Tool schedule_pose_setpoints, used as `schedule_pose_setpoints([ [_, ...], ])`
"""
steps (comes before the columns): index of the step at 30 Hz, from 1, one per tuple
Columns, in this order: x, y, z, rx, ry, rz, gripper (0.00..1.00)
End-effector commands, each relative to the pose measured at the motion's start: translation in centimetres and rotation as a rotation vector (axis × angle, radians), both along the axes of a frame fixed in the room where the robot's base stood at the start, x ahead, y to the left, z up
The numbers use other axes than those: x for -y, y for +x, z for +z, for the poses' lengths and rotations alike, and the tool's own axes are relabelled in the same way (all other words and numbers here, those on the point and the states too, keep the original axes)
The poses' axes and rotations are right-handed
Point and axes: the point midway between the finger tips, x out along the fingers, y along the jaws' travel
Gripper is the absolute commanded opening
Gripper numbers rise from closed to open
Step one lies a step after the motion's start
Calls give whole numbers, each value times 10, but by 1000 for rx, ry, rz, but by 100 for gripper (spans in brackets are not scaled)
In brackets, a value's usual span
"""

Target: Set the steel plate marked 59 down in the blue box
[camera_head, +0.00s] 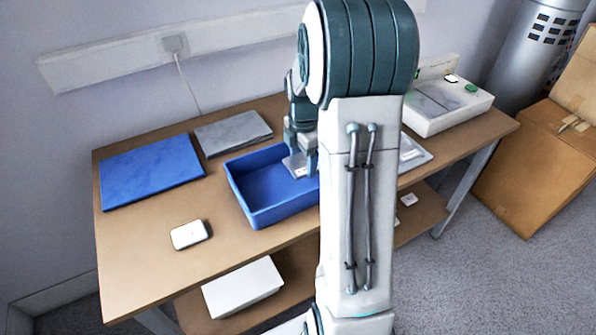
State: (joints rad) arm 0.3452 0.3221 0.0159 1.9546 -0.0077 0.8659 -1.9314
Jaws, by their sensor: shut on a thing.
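The blue box (258,216) is an open tray in the middle of the wooden table. My gripper (301,160) is over the right part of the box and partly hidden behind my arm. It is shut on a small grey steel plate (293,166), held over or inside the box; I cannot tell whether it touches the floor of the box. The number on the plate is too small to read. My arm hides the right end of the box.
A blue mat (150,172) and a grey slab (234,132) lie left of and behind the box. A small white device (190,234) lies front left. A white machine (446,106) and a grey plate (412,154) are at the right. Cardboard boxes (535,165) stand beyond the table.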

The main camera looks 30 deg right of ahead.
Motion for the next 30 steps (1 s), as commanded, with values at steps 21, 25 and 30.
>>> schedule_pose_setpoints([
  [21, 0, 1, -49, 3, -1, -1, 29],
  [25, 0, 0, -52, 2, -1, -1, 29],
  [30, 0, 0, -52, 1, 0, -1, 94],
])
